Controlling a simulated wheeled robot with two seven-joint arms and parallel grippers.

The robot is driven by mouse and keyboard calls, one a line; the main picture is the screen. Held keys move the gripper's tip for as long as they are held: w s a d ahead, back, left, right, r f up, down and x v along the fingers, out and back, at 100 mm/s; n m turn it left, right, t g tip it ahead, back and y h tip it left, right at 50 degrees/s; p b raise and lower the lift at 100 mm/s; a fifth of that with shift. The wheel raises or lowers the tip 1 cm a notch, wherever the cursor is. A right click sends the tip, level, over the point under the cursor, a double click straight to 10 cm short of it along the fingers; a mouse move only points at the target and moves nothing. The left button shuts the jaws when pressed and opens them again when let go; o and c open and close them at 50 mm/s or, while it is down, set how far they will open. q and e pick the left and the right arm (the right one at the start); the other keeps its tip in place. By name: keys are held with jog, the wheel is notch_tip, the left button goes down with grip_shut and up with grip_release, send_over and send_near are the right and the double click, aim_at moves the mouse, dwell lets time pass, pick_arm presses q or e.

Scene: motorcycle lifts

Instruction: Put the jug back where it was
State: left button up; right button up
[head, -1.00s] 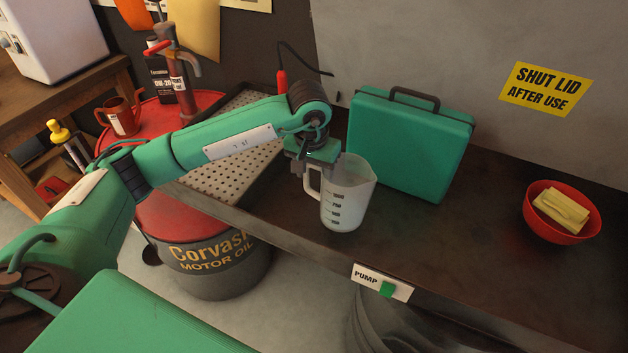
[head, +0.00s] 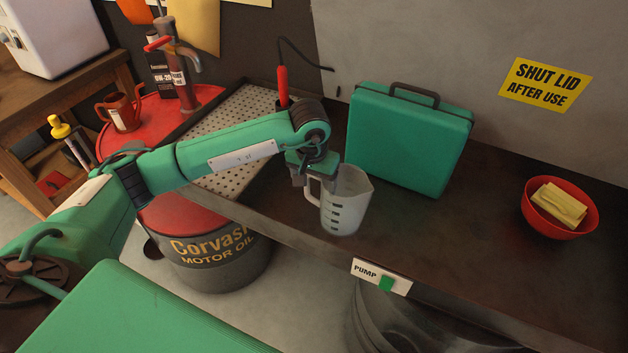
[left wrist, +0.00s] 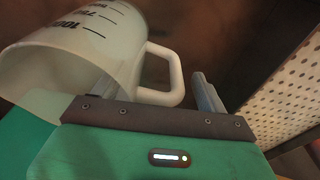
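The jug (head: 347,203) is translucent white with dark measuring marks and a handle on its left side. In the head view it looks upright on the dark bench, in front of the green case. My left gripper (head: 310,182) is at the jug's handle side. In the left wrist view the jug (left wrist: 82,52) fills the upper left. There the left gripper's (left wrist: 158,95) two fingers are apart, with the white handle between them and a visible gap to the right finger. My right gripper is not in view.
A green case (head: 408,140) stands behind the jug. A perforated tray (head: 222,180) lies to the left, partly behind my arm. A red bowl (head: 560,222) with yellow cloth sits at the right. The bench (head: 460,250) between jug and bowl is clear. A pump switch (head: 382,278) is on the front edge.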

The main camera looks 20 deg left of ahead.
pick_arm(q)
jog(key=shift+r, duration=0.1)
jog(key=shift+r, duration=0.3)
notch_tip(320, 180, up, 12)
jog(key=s+b, duration=0.1)
jog(key=b, duration=0.2)
jog(key=shift+s+f+b, duration=0.2)
jog(key=shift+f+b, duration=0.05)
jog(key=shift+b, duration=0.15)
